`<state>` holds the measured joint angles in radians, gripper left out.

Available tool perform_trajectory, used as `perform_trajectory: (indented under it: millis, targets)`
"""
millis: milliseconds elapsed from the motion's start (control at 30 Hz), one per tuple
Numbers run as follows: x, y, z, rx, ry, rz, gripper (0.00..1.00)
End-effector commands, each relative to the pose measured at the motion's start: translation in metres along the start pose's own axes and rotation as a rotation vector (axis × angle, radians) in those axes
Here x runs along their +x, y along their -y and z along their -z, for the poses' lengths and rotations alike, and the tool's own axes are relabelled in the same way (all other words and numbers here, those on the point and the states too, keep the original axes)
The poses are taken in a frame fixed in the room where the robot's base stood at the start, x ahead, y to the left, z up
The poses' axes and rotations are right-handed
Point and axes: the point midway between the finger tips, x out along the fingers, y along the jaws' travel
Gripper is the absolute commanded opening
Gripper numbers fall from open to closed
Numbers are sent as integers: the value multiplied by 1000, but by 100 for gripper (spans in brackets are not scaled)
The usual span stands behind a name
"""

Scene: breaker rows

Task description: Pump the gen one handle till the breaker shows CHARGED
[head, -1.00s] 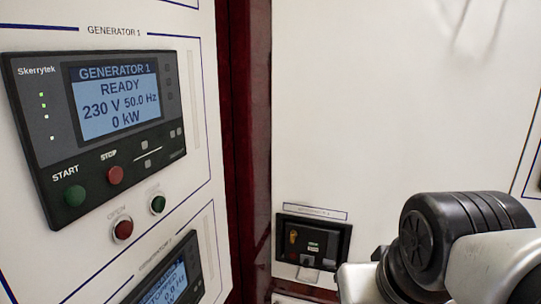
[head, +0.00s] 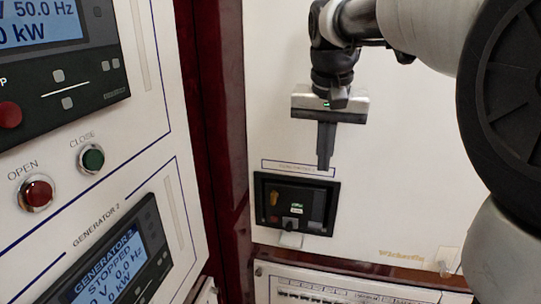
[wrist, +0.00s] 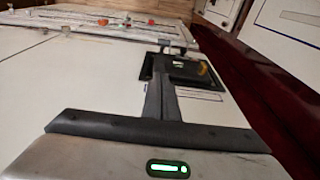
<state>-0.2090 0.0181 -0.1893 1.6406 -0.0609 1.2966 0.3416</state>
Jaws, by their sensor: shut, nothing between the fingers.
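The black breaker (head: 323,189) is set in the white panel, under a label plate (head: 330,173) too blurred to read. Its face has an orange-yellow part at the left and small green and white windows (head: 297,207) whose words I cannot read. A pale grey tab, which looks like the handle (head: 291,239), sticks out at its lower edge. My gripper (head: 325,167) is shut and empty, pointing down, with its fingertips in front of the panel by the label plate. In the wrist view my gripper (wrist: 161,64) covers part of the breaker (wrist: 190,68); the handle is unclear there.
The generator 1 controller (head: 60,75) and red and green buttons (head: 92,158) are on the left panel, above the generator 2 display (head: 122,262). A dark red post (head: 215,130) divides the panels. Another panel (head: 350,289) lies below the breaker.

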Motion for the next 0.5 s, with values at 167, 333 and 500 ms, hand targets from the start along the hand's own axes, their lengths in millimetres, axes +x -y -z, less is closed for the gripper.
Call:
perform_trajectory:
  millis: [167,333,500]
  targets:
    - [1,1,2,5,2,-4,0]
    - [1,1,2,4,2,-3,0]
    - [11,1,2,4,3,-3,0]
